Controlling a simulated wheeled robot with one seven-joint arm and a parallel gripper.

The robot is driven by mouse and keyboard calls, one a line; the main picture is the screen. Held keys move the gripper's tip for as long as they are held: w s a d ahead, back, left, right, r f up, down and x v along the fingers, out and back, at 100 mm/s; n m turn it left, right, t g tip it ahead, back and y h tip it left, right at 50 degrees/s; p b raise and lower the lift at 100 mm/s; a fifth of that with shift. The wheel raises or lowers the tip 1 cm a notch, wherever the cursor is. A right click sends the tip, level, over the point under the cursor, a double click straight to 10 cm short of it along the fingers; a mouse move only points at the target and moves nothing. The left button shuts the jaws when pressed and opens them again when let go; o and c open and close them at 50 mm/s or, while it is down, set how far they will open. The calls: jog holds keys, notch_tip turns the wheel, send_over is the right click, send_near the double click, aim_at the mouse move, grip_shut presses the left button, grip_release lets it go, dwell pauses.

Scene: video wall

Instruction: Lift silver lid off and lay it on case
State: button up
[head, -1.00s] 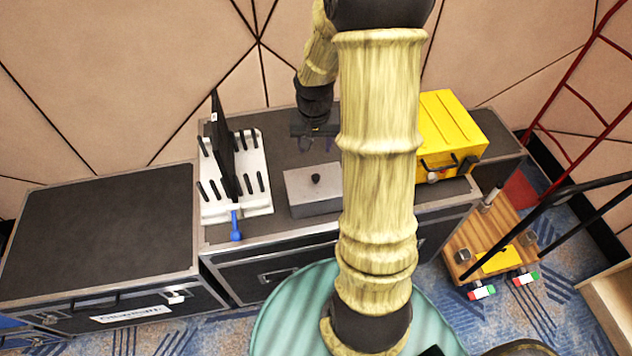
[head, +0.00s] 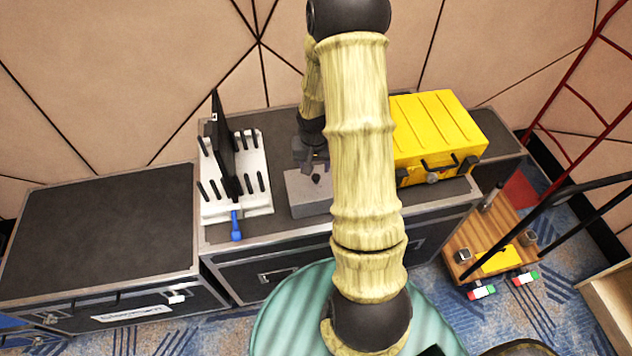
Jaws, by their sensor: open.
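A silver box with a flat silver lid (head: 299,184) stands on the dark case (head: 277,142), right of the white rack. A small black knob (head: 315,179) stands up from the lid's middle. My gripper (head: 314,170) is open, pointing down just above and behind the knob. I cannot tell whether its fingers are around the knob or behind it. The right part of the box and lid is hidden behind my arm.
A white rack (head: 250,204) with black pegs, a thin black panel and a blue-handled tool (head: 236,226) stands left. A yellow toolbox (head: 437,130) stands right. Another dark case (head: 100,225) at far left has a bare top. A wooden cart (head: 480,240) is on the floor.

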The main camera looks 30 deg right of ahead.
aim_at(316, 176)
jog(key=shift+w+d+f+p, duration=0.1)
jog(key=shift+d+f+p, duration=0.1)
jog(key=shift+f, duration=1.1)
jog(key=shift+d+f+p, duration=0.1)
jog(key=shift+f+p, duration=0.1)
jog(key=shift+f, duration=1.1)
jog(key=shift+c, duration=0.5)
grip_shut()
